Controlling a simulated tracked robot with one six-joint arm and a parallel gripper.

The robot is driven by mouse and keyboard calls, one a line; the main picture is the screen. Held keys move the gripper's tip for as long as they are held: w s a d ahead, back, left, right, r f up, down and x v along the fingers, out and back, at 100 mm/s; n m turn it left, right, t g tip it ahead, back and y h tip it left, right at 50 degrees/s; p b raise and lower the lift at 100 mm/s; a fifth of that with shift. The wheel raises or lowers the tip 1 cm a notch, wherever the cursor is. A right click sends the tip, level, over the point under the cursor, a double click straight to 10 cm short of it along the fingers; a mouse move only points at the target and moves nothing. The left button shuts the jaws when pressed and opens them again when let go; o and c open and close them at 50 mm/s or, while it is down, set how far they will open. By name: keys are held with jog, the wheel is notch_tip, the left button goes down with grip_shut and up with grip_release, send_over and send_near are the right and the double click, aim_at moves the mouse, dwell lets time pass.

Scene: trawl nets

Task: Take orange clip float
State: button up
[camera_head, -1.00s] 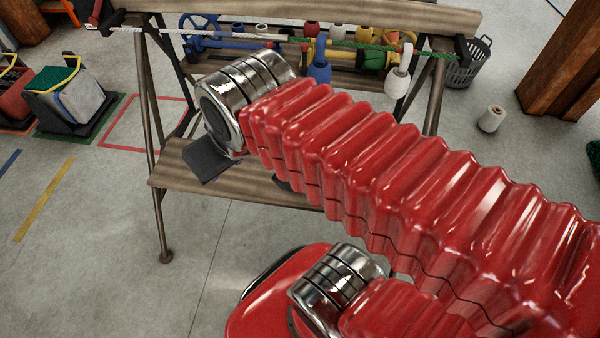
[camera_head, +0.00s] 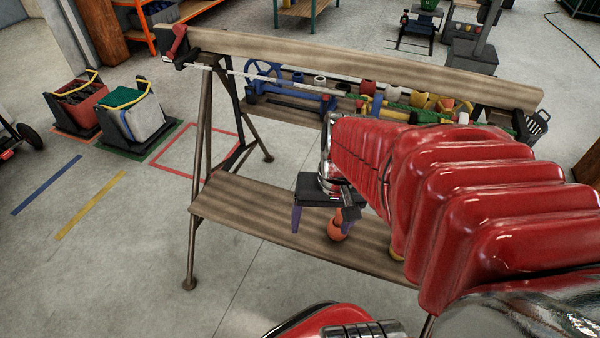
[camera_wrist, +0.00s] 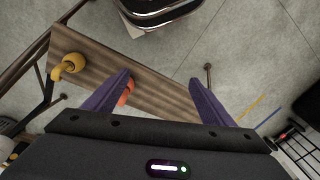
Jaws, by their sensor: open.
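The orange clip float (camera_head: 338,230) sits on the lower wooden shelf of the trestle rack. In the wrist view the orange float (camera_wrist: 127,94) shows beside the left finger, which partly hides it. My gripper (camera_head: 317,218) hangs over the shelf, with its purple fingers pointing down. The float is not centred between the fingers. I cannot tell the exact height gap.
A yellow float (camera_wrist: 70,66) lies farther along the shelf (camera_head: 270,218). The rack's top beam (camera_head: 350,65) and a rope (camera_head: 300,80) with several hanging floats stand behind the gripper. Bins (camera_head: 135,112) stand on the floor at left.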

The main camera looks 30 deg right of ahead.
jog(key=s+d+f+m+y, duration=0.1)
jog(key=s+f+m+y, duration=0.15)
jog(key=f+m, duration=0.2)
jog(key=s+d+f+m+y, duration=0.1)
jog(key=d+f+m+y, duration=0.15)
jog(key=f, duration=0.35)
jog(key=m+t+h, duration=0.5)
jog(key=m+t, duration=0.7)
jog(key=m, duration=1)
send_near(334, 224)
jog(key=s+f, duration=0.1)
jog(key=s, duration=0.1)
jog(key=s+d+f, duration=0.1)
jog(key=s, duration=0.1)
jog(key=shift+f, duration=0.4)
jog(key=shift+d, duration=0.3)
jog(key=shift+w, duration=0.15)
jog(key=shift+x, duration=4.15)
